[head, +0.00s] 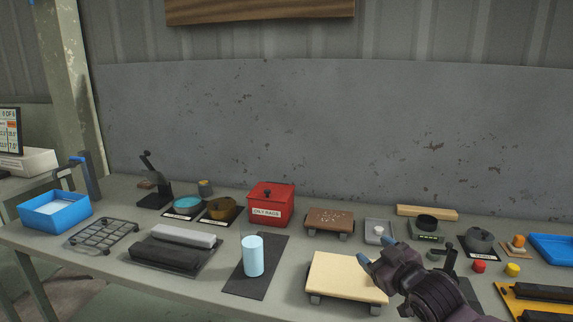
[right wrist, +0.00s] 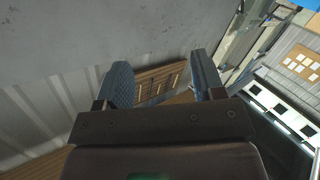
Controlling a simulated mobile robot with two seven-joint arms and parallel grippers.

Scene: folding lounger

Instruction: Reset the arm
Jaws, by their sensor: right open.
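My right gripper (head: 376,259) is at the lower right of the head view, raised over the right part of the workbench, near the back right corner of a pale board on feet (head: 345,278). In the right wrist view my right gripper (right wrist: 165,82) has its two blue-grey fingers well apart, with nothing between them. Behind the fingers are a slatted wooden panel and the wall. My left gripper is in neither view.
The workbench (head: 130,275) is crowded. A light blue cylinder (head: 253,256) stands on a dark mat, with a red OILY RAGS box (head: 270,204) behind it. A blue tray (head: 55,211) and a wire rack (head: 103,233) are at left. Red (head: 479,266) and yellow (head: 512,269) knobs are right.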

